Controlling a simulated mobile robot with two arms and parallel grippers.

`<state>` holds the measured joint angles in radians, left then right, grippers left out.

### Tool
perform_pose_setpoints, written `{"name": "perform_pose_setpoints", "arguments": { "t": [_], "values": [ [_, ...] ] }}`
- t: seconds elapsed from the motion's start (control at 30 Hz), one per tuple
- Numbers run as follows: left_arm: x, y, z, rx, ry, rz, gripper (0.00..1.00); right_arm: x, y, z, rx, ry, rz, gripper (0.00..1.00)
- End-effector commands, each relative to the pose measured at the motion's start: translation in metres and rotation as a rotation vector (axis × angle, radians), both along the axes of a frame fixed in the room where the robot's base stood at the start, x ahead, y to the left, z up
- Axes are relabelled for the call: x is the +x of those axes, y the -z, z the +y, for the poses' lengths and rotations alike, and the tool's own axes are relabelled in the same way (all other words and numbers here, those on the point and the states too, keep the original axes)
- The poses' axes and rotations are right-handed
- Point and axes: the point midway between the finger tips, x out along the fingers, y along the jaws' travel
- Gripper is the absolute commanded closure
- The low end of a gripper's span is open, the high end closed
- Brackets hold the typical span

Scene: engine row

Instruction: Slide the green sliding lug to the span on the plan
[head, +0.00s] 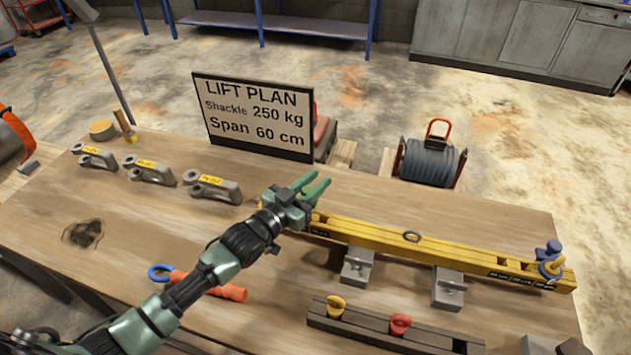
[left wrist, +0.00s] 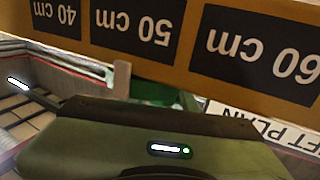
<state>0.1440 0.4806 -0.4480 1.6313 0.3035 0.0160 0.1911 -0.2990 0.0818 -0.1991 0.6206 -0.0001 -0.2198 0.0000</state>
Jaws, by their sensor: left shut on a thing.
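My left gripper (head: 308,187) is at the left end of the yellow beam (head: 385,238) on the bench. It is shut on the green sliding lug, which the gripper mostly hides in the head view. In the left wrist view a dark green piece of the lug (left wrist: 150,90) shows behind the grey-green finger, below the beam face. That face has upside-down labels: 60 cm (left wrist: 262,55), 50 cm (left wrist: 140,32) and 40 cm (left wrist: 57,17). The green piece lies nearest the 50 cm label. The plan board (head: 255,117) reads shackle 250 kg, span 60 cm. My right gripper is not in view.
The beam rests on grey supports (head: 357,266). Grey shackles (head: 212,188) lie at the left. A rack (head: 370,325) with yellow and red cups and an orange-handled tool (head: 215,287) are in front.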

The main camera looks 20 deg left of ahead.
Motion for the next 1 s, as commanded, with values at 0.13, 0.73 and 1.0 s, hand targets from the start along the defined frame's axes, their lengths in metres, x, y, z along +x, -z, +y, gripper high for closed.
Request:
{"name": "perform_pose_setpoints", "arguments": {
  "t": [0.13,0.73,1.0],
  "values": [
    [0.0000,0.0000,0.0002,0.000,0.000,0.000,1.00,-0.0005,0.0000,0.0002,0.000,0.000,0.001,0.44],
    [0.0000,0.0001,0.0002,0.000,0.000,0.000,1.00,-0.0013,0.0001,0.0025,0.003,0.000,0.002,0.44],
    [0.0003,0.0014,0.0068,0.004,-0.001,0.001,1.00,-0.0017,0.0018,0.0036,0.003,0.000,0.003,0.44]
  ]
}}
